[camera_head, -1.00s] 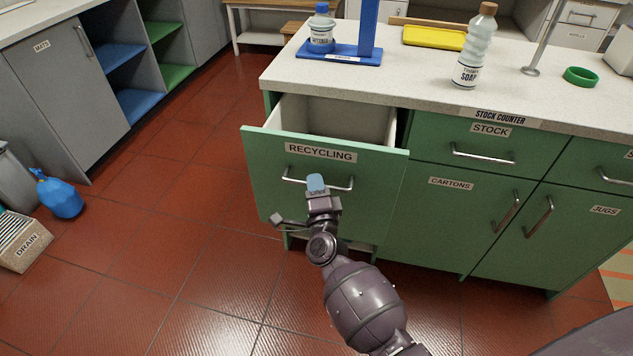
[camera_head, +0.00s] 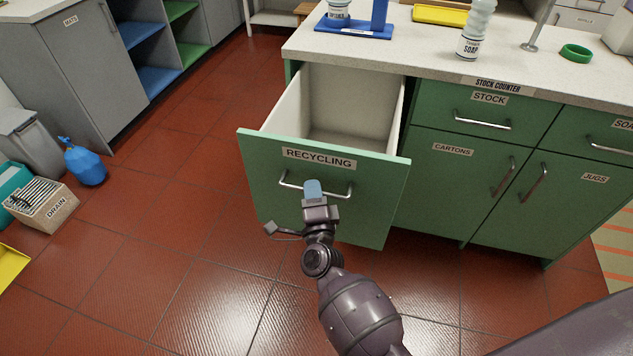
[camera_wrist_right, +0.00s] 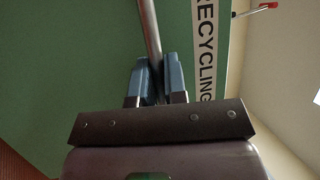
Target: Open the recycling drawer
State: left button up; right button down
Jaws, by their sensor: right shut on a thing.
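The green recycling drawer (camera_head: 348,205), labelled RECYCLING, stands well out from the counter, and its pale, empty-looking inside (camera_head: 340,110) shows from above. Its silver bar handle (camera_head: 341,194) runs across the front below the label. My right gripper (camera_head: 313,189) is at the middle of this handle. In the right wrist view, the handle (camera_wrist_right: 150,35) passes between the blue fingertips of my right gripper (camera_wrist_right: 158,80), which are shut on it. The drawer front (camera_wrist_right: 85,60) fills much of that view. My left gripper is not in view.
The counter (camera_head: 420,60) bears a soap bottle (camera_head: 475,32), a blue stand (camera_head: 352,27) and a green ring (camera_head: 575,52). The STOCK drawer (camera_head: 485,110) and CARTONS door (camera_head: 450,185) are shut. Red floor between is clear.

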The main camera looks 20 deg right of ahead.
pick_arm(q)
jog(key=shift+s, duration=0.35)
pick_arm(e)
jog(key=shift+s+a, duration=0.6)
jog(key=shift+s, duration=0.3)
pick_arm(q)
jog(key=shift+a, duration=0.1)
pick_arm(e)
jog(key=c, duration=1.2)
grip_release()
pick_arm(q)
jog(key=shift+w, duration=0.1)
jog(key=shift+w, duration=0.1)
